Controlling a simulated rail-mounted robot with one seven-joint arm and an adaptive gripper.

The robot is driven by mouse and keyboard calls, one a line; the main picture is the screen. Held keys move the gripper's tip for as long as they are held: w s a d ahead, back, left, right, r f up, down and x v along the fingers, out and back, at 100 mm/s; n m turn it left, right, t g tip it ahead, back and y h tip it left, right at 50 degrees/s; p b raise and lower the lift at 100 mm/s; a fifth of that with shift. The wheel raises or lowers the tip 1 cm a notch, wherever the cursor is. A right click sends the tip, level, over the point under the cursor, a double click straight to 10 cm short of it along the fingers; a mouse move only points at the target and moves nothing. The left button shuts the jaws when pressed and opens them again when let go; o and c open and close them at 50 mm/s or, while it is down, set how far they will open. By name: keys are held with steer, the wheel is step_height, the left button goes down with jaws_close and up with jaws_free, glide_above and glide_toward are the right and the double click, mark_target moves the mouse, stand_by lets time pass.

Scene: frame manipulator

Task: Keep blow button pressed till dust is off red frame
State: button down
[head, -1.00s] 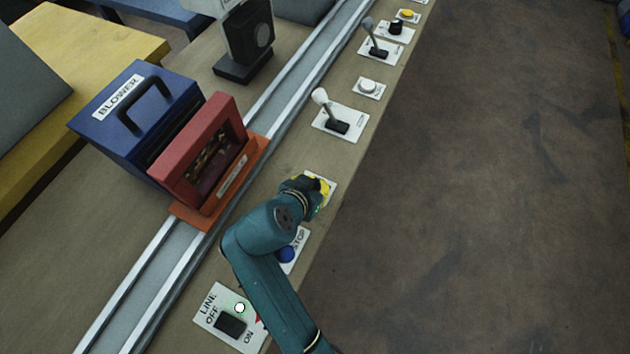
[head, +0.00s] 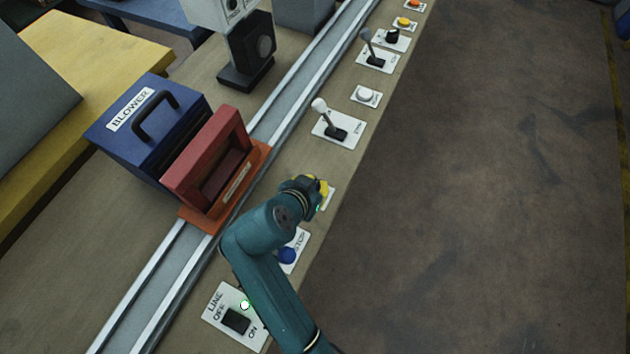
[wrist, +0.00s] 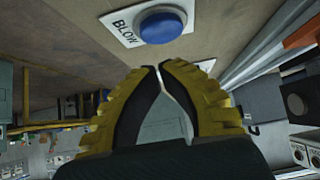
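The red frame (head: 186,178) stands upright on an orange carrier (head: 252,170) on the rail, in front of the blue blower box (head: 165,112). Its recess looks clear, with no brown dust showing. The blue blow button (wrist: 162,25) sits on a white plate marked BLOW in the wrist view. My gripper (wrist: 160,70) has its yellow fingers together at the tips, with nothing between them. The tips look a little apart from the button in the wrist view.
A white-knobbed lever (head: 325,115) and a white button (head: 366,95) are farther up. Open floor (head: 480,200) lies to the right.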

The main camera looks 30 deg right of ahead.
steer(key=p+v, duration=0.1)
steer(key=v, duration=0.8)
steer(key=shift+a+r+p, duration=0.25)
steer(key=shift+r+p, duration=0.1)
